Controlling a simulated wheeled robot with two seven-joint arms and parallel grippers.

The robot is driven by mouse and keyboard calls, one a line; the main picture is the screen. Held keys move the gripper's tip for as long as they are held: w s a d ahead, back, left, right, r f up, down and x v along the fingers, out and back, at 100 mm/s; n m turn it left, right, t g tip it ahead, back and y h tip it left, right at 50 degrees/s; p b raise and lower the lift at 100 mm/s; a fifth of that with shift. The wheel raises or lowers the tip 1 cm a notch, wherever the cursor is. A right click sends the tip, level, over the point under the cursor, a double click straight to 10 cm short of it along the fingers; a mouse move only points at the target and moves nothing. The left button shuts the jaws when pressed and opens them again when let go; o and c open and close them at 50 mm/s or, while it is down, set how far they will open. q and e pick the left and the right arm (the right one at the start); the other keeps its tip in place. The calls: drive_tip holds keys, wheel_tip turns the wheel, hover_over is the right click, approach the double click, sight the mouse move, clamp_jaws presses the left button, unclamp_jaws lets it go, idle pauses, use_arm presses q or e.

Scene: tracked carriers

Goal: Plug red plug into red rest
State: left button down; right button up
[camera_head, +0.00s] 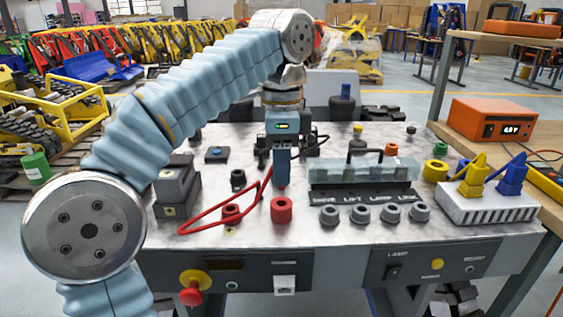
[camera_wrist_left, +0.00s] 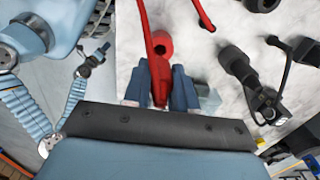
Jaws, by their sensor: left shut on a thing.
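My left gripper (camera_head: 283,182) points down over the front middle of the bench, shut on the red plug. In the left wrist view the plug (camera_wrist_left: 159,88) sits between its two blue-grey fingers, and its red cable runs off upward. In the head view only a small red end shows below the fingertips. A thick red ring (camera_head: 281,210) stands on the bench just below, apart from that end. A smaller, darker red ring (camera_head: 231,212) stands to its left; I cannot tell which is the red rest. My right gripper seems to show small in the left wrist view (camera_wrist_left: 92,62), its jaws unclear.
The red cable (camera_head: 205,218) loops over the bench's left front. Several grey sockets (camera_head: 330,214) stand right of the red ring, before a clear-covered block (camera_head: 362,172). Dark grey blocks (camera_head: 176,188) stand left. A white box (camera_head: 487,206) with yellow and blue plugs stands right.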

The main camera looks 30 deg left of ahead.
sight(281, 188)
use_arm(q)
drive_tip(key=shift+p, duration=0.55)
idle(0.9)
drive_tip(key=shift+f+b, duration=1.65)
drive_tip(key=shift+f, duration=0.7)
drive_tip(key=c, duration=0.8)
unclamp_jaws()
wheel_tip(281, 188, up, 7)
drive_tip(key=p, duration=0.3)
drive_tip(key=shift+r, duration=0.25)
